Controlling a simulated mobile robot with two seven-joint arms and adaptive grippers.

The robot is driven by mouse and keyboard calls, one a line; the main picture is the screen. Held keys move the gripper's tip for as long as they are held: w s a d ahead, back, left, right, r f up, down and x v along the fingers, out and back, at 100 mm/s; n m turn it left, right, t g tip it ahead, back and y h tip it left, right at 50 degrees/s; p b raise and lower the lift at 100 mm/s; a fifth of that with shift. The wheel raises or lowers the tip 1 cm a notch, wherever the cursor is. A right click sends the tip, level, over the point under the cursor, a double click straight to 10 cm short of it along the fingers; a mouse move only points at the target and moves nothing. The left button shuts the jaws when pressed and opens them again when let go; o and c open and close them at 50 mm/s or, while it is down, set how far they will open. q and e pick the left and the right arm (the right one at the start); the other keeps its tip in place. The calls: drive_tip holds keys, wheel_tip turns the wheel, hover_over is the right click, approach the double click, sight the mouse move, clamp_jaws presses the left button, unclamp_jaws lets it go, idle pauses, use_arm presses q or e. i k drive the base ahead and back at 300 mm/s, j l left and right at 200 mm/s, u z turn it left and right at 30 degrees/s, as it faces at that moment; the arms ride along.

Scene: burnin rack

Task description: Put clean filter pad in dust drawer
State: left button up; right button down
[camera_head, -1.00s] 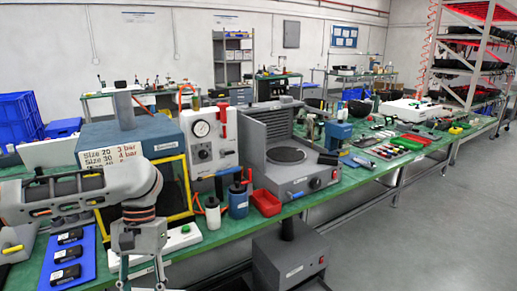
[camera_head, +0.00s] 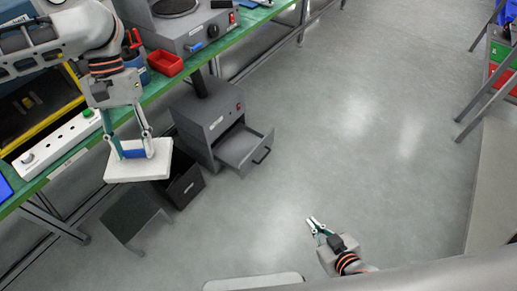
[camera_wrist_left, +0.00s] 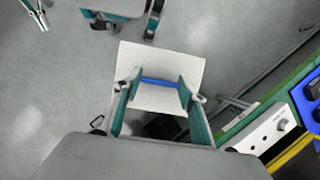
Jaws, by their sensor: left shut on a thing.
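The filter pad (camera_head: 138,166) is a flat white slab with a blue strip across its middle. My left gripper (camera_head: 134,154) is shut on that blue strip and holds the pad in the air beside the bench. The pad (camera_wrist_left: 157,62) also shows in the left wrist view, with the strip between the fingers. The dust drawer (camera_head: 247,150) is pulled out of a grey box (camera_head: 207,115) under the bench, to the right of the pad. Its visible inside looks empty. My right gripper (camera_head: 314,223) is over the floor at the lower middle; its finger gap is unclear.
A black open bin (camera_head: 184,186) stands on the floor between pad and grey box. A dark panel or stool (camera_head: 130,213) is below the pad. The green bench edge (camera_head: 60,158) runs along the left. Floor right of the drawer is clear.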

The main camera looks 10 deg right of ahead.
sight(237, 153)
drive_tip(key=i+l+z, duration=0.15)
drive_tip(key=i+z, duration=0.15)
drive_tip(key=i+l+z, duration=0.1)
drive_tip(key=i+z, duration=0.25)
drive_tip(key=i+l, duration=0.1)
drive_tip(key=i, duration=0.35)
